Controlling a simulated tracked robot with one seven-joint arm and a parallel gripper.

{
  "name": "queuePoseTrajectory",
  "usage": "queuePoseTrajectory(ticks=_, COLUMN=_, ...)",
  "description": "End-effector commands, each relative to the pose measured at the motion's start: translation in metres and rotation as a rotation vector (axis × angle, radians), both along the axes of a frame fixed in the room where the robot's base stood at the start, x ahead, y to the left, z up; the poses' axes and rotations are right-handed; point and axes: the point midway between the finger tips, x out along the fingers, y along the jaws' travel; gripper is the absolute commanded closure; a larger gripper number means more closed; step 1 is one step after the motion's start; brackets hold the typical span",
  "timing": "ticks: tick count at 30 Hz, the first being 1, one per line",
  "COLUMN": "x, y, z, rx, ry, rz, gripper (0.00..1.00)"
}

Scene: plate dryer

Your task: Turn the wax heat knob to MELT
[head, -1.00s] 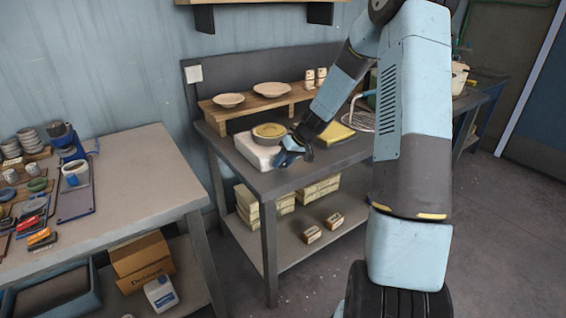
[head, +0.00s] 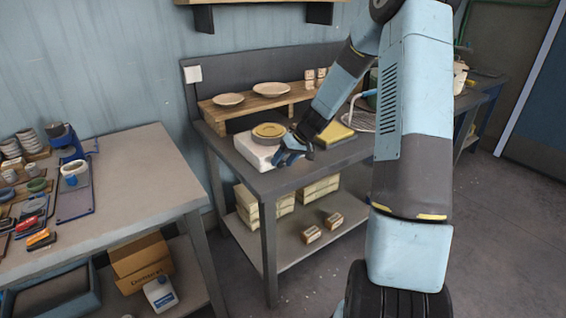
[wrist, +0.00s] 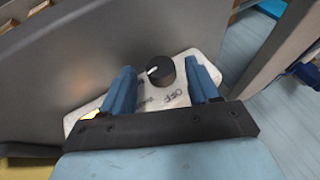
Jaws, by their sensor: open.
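The wax heater is a white box (head: 258,152) with a round tan top (head: 268,131), near the front left edge of the middle bench. In the wrist view its pale control panel (wrist: 140,122) carries a black knob (wrist: 160,69) with a white pointer line. The pointer points left and slightly down in that picture. "OFF" is printed at the panel's right; other lettering is partly hidden. My gripper (wrist: 163,88) is open, with its blue fingers on either side of the knob and gaps showing between. In the head view my gripper (head: 291,152) is at the box's right front side.
Two plates (head: 271,89) sit on a wooden riser (head: 240,109) behind the heater. A yellow block (head: 335,133) lies to the right on the bench. A left table (head: 140,170) holds tools and cups.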

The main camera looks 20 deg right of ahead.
Motion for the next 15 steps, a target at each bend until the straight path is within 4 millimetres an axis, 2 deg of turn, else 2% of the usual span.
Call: queuePoseTrajectory(ticks=15, x=-0.023, y=-0.044, z=0.08, rx=-0.001, ry=-0.001, rz=-0.003, gripper=0.4)
